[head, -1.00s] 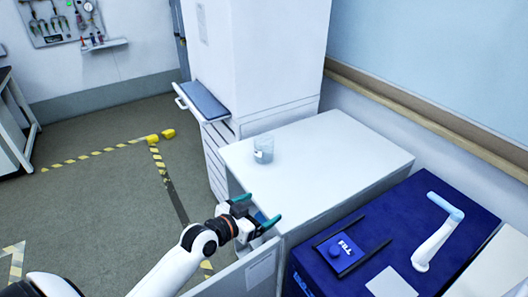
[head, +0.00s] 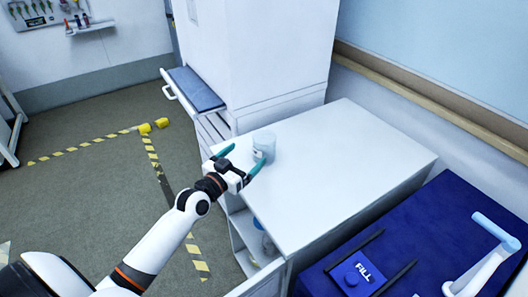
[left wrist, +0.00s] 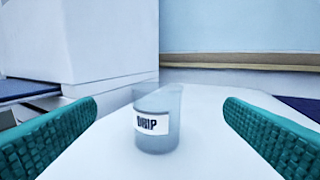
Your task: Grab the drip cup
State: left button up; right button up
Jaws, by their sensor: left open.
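The drip cup (head: 264,146) is a clear cup with a white label, standing upright on the white cabinet top near its left back corner. In the left wrist view the cup (left wrist: 157,122) shows its label "DRIP" and is centred between the two teal fingers, a little beyond their tips. My left gripper (head: 241,158) is open and empty at the cabinet's left edge, just in front of the cup and apart from it. My right gripper is out of view.
The white cabinet top (head: 340,170) is otherwise clear. Its front is open below, with a clear container (head: 266,240) inside. A tall white unit (head: 265,60) with a blue-topped shelf (head: 195,88) stands behind. A blue machine (head: 430,235) marked "FILL" is at the right.

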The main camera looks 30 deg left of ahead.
aim_at(258, 156)
pick_arm(q)
jog(key=f+b, duration=0.1)
jog(key=f, duration=0.1)
jog(key=f+b, duration=0.2)
jog(key=shift+w+a, duration=0.1)
jog(key=shift+w, duration=0.1)
jog(key=shift+f+b, duration=0.6)
jog(key=shift+b, duration=0.05)
jog(key=shift+w, duration=0.35)
jog(key=w, duration=0.6)
jog(key=shift+d, duration=0.35)
jog(key=shift+w+d+r+p, duration=0.1)
jog(key=shift+w+r, duration=0.05)
jog(key=shift+w, duration=0.75)
jog(key=shift+w+d+r+p, duration=0.1)
jog(key=shift+w+p, duration=0.05)
jog(key=shift+w, duration=0.7)
jog(key=shift+w+d+r+p, duration=0.1)
jog(key=shift+w+r, duration=0.05)
jog(key=shift+w, duration=0.75)
jog(key=shift+c, duration=0.3)
jog(key=c, duration=0.9)
jog(key=shift+c, duration=0.5)
